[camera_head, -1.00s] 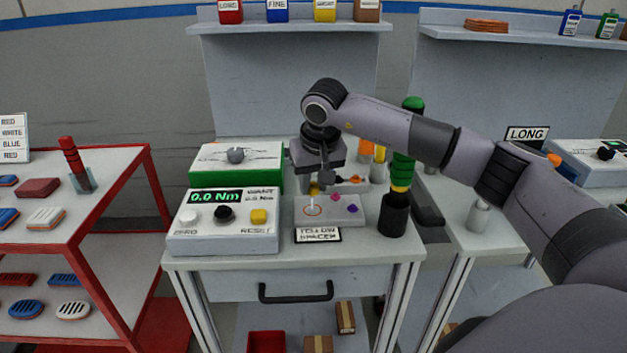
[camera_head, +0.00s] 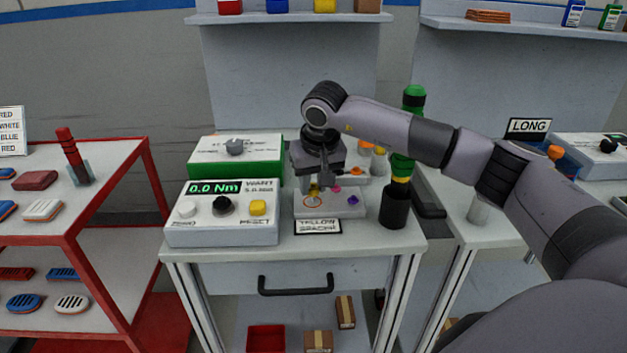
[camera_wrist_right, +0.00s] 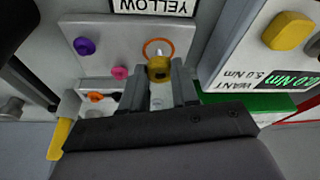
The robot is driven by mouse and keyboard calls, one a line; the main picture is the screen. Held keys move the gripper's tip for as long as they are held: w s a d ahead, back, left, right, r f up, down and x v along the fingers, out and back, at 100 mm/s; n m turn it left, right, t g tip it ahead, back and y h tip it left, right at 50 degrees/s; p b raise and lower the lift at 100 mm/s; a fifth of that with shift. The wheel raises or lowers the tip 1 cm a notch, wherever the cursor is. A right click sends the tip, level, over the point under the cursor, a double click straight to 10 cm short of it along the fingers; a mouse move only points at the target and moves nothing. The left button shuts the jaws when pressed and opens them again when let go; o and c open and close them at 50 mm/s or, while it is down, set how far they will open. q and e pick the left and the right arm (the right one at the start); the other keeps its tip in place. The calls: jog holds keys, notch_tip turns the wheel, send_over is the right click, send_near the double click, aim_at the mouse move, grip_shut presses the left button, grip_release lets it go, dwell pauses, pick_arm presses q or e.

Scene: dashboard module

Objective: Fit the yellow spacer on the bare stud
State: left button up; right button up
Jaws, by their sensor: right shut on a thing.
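My right gripper (camera_head: 315,187) is above the back of the grey plate (camera_head: 330,205). In the right wrist view its two fingers are closed around the yellow spacer (camera_wrist_right: 159,69), a short cylinder with a dark hole. The bare pale stud (camera_wrist_right: 158,50) stands inside an orange ring on the plate (camera_wrist_right: 108,52), just beyond the spacer in that view. The spacer is beside or above the stud; the exact height gap is hard to judge. A pink knob (camera_wrist_right: 120,73) and a purple knob (camera_wrist_right: 85,46) also sit on the plate. My left gripper is not visible.
The torque readout box (camera_head: 222,222) stands close to the left of the plate. A green and black tool (camera_head: 397,200) stands upright on the right. A label card (camera_head: 317,227) lies in front, and a green-sided box (camera_head: 236,160) is behind the readout.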

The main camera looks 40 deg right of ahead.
aim_at(314, 188)
jog(key=shift+f+b, duration=0.7)
jog(key=shift+f, duration=0.5)
jog(key=o, duration=1.1)
jog(key=v, duration=0.5)
jog(key=shift+r, duration=0.4)
jog(key=shift+v, duration=0.75)
jog(key=shift+s, duration=0.15)
